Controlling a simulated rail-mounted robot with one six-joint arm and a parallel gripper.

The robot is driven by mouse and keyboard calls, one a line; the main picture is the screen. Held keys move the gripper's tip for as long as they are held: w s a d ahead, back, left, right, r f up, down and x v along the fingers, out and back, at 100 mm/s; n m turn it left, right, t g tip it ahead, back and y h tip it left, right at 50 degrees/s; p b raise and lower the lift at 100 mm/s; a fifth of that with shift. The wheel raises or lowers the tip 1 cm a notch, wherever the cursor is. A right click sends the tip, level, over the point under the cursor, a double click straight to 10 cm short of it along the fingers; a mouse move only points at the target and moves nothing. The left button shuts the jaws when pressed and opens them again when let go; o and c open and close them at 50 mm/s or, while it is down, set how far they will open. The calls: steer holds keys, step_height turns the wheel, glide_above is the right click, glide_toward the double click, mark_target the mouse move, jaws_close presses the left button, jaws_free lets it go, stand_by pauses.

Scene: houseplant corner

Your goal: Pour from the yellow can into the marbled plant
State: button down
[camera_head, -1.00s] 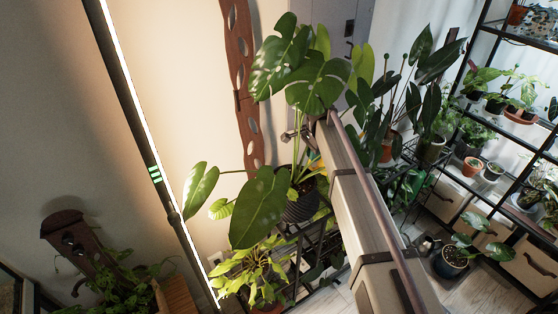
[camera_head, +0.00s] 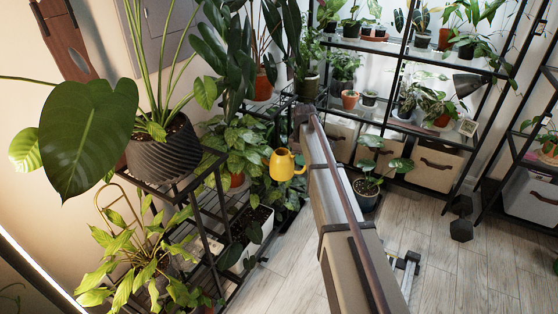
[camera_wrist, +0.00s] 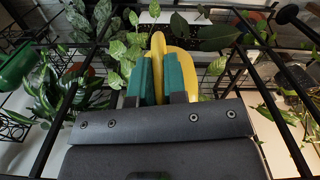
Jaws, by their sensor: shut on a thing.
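The yellow can (camera_head: 283,165) hangs in the air just left of the end of my arm in the head view, its spout toward the left. In the wrist view my gripper (camera_wrist: 163,78) has its teal fingers shut on the can's yellow handle (camera_wrist: 158,45); the can's body is mostly hidden. In the head view my arm hides the gripper. A plant with pale-mottled leaves (camera_head: 238,140) stands on the black stand behind and left of the can; it may be the marbled plant, but I cannot tell for sure. Mottled leaves (camera_wrist: 125,48) also show beyond the fingers in the wrist view.
The black plant stand (camera_head: 207,165) carries a ribbed dark pot (camera_head: 165,152) with a large-leaved plant. A potted plant (camera_head: 366,192) stands on the floor right of my arm. Black shelves (camera_head: 400,60) fill the back.

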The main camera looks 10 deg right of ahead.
mark_target(289, 158)
steer(key=shift+d, duration=0.1)
steer(key=w+a+f+b, duration=0.1)
steer(key=a+f+b, duration=0.1)
steer(key=w+a+f+b, duration=0.1)
steer(key=a, duration=0.1)
steer(key=shift+w+a+f, duration=0.1)
steer(key=shift+w+f, duration=0.2)
steer(key=shift+a+r+g+h+p, duration=0.1)
steer(key=shift+r+g+h+p, duration=0.35)
steer(key=shift+r+h, duration=0.25)
steer(key=shift+f, duration=0.2)
steer(key=shift+r, duration=0.1)
steer(key=shift+r+g, duration=0.25)
steer(key=shift+r, duration=0.2)
steer(key=shift+s, duration=0.1)
